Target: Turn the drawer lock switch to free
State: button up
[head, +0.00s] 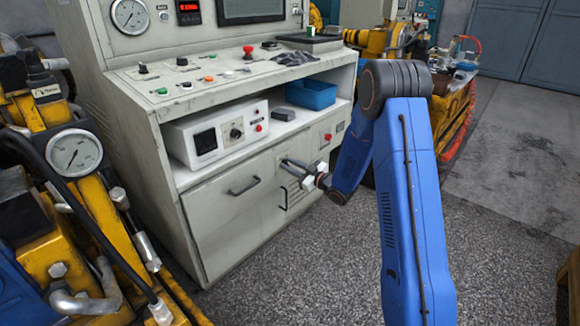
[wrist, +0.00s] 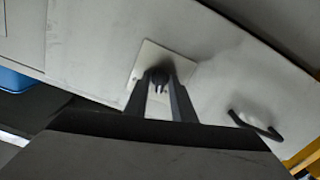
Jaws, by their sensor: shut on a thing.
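The drawer lock switch (wrist: 158,74) is a small dark round knob on a square pale plate on the cabinet front in the wrist view. My gripper (wrist: 159,86) has its two dark fingers on either side of the knob, shut on it. In the head view my gripper (head: 286,163) reaches the cabinet front from the right, by the drawers below the open shelf. It hides the switch there. The switch's markings and exact angle cannot be read.
The pale control cabinet (head: 225,225) has a left drawer handle (head: 243,186) and another handle (head: 283,198) below my gripper. A white instrument box (head: 215,135) and a blue bin (head: 311,94) sit on the shelf. Yellow machinery (head: 95,220) stands at left. Floor (head: 320,270) in front is clear.

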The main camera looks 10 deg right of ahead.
jog(key=m, duration=1.2)
dwell(0.6)
jog(key=o, duration=0.7)
jog(key=shift+d, duration=0.1)
jog(key=v, duration=1.7)
jog(key=shift+s+d, duration=0.1)
jog(key=shift+s, duration=0.05)
